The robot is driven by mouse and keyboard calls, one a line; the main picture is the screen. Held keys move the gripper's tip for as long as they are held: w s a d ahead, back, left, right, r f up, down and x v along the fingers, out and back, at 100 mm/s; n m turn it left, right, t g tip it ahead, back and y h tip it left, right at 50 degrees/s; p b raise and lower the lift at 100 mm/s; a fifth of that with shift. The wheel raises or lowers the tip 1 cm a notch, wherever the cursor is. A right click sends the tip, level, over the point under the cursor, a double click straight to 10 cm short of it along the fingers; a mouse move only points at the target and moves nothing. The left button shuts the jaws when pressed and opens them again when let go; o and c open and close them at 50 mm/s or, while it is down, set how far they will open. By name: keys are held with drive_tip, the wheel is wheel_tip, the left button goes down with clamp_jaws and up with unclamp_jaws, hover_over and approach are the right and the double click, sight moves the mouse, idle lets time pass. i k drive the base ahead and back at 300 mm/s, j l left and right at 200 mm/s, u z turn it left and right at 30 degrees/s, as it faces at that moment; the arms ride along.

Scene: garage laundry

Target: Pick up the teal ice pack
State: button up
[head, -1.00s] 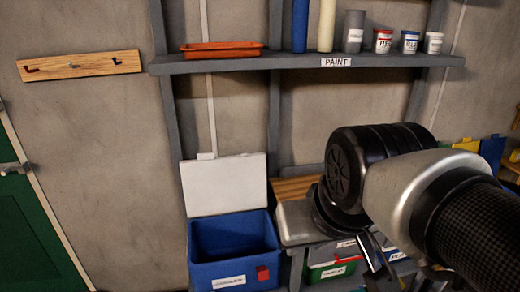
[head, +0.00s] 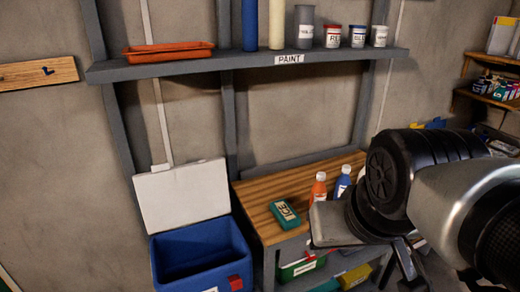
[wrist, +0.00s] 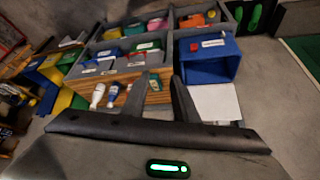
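The teal ice pack (head: 285,213), marked ICE, lies flat on the wooden bench top (head: 262,222), left of the bottles. In the wrist view a small teal patch, likely the ice pack (wrist: 154,82), shows between the fingers, far off. My gripper (head: 404,272) is to the right of the ice pack in the head view, well apart from it. In the wrist view the two dark fingers of my gripper (wrist: 158,88) stand apart with nothing held between them.
An orange bottle (head: 318,190) and a blue bottle (head: 343,183) stand right of the ice pack. A blue cooler (head: 203,257) with a raised white lid (head: 182,195) is left of the bench. A grey shelf (head: 230,64) with paint cups hangs above.

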sight(285, 214)
drive_tip(key=i+l+u, duration=0.45)
drive_tip(key=l, duration=0.25)
drive_tip(key=i+l+u, duration=0.25)
drive_tip(key=l, duration=0.15)
drive_tip(key=k, duration=0.05)
